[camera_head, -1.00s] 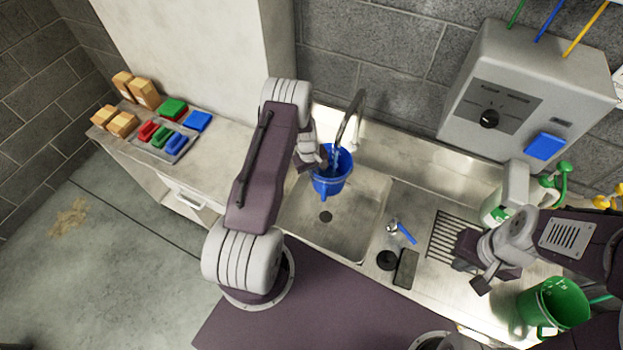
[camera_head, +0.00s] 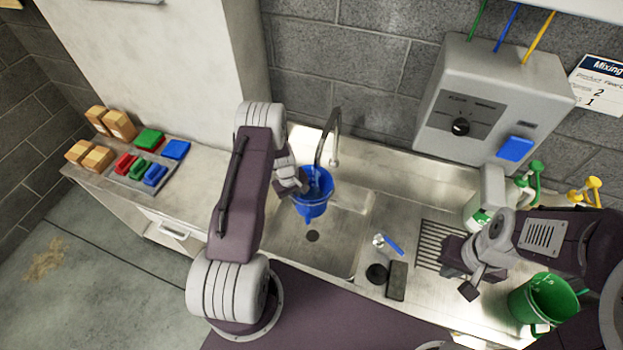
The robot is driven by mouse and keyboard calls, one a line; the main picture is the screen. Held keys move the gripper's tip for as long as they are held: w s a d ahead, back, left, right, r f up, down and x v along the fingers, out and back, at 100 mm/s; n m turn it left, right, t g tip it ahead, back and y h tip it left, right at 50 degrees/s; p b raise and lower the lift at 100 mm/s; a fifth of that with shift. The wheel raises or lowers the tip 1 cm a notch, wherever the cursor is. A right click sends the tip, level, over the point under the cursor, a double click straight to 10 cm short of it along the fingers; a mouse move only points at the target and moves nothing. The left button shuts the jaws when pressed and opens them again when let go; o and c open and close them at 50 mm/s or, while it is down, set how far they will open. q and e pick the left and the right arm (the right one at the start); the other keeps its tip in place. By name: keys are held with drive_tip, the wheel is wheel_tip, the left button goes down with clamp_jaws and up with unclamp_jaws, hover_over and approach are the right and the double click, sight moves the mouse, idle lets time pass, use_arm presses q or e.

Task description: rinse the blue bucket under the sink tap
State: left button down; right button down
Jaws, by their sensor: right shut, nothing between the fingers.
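The blue bucket (camera_head: 313,204) hangs over the left part of the steel sink basin (camera_head: 345,240), its open top facing up. The sink tap (camera_head: 328,138) curves over from the wall, with its spout end just above the bucket's right rim. I cannot clearly make out running water. My left gripper (camera_head: 303,187) is at the bucket's left rim and appears shut on it; its fingertips are partly hidden.
A green bucket (camera_head: 540,302) stands at the lower right, beside my right arm. A blue-handled tool (camera_head: 390,244) and dark pads lie right of the basin. A wall dispenser (camera_head: 487,105) with a blue button hangs at the back. Sponges and coloured blocks lie on the left counter.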

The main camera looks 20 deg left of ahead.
use_arm(q)
drive_tip(key=s+d+b, duration=0.1)
drive_tip(key=s+b, duration=1)
drive_tip(key=s, duration=0.1)
drive_tip(key=shift+s+d+b, duration=0.2)
drive_tip(key=shift+d+b, duration=0.15)
drive_tip(key=shift+b, duration=0.05)
drive_tip(key=shift+w, duration=0.1)
